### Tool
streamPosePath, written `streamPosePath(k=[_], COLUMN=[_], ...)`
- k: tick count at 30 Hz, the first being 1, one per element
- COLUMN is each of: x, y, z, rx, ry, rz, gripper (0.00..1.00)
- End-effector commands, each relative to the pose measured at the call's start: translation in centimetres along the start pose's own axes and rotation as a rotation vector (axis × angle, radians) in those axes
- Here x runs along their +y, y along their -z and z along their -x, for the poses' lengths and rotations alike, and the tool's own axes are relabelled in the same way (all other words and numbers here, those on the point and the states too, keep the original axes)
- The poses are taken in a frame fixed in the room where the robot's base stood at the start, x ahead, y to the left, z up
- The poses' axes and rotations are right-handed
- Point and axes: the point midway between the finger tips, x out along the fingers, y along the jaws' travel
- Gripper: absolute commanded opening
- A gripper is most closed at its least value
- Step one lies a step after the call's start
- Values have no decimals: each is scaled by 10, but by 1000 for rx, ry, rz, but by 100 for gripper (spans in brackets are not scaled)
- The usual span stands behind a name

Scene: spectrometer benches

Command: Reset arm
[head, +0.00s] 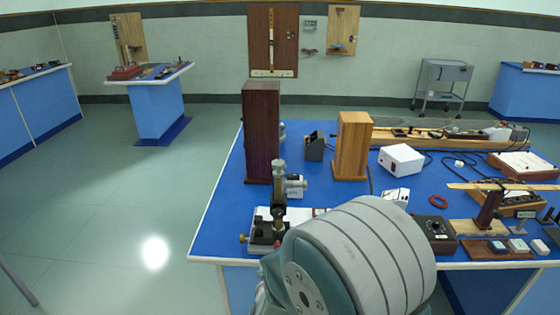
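A large rounded grey-and-teal arm part of mine (355,260) fills the lower middle of the head view, in front of the near edge of the blue bench (222,225). My gripper and its fingers do not show in this view, so I cannot see whether it holds anything. The arm part hides some of the bench front and the things just behind it.
Open floor (110,225) lies left. A grey cart (443,82) stands behind.

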Motion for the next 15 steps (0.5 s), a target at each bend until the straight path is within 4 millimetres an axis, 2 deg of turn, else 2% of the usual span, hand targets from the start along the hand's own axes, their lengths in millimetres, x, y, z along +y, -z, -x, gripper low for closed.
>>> streamPosePath(k=[4, 8, 15], x=[7, 18, 48], y=[25, 52, 87], z=[8, 26, 75], rx=[-50, -125, -263], ry=[55, 128, 219], rz=[-49, -86, -94], gripper=[65, 65, 65])
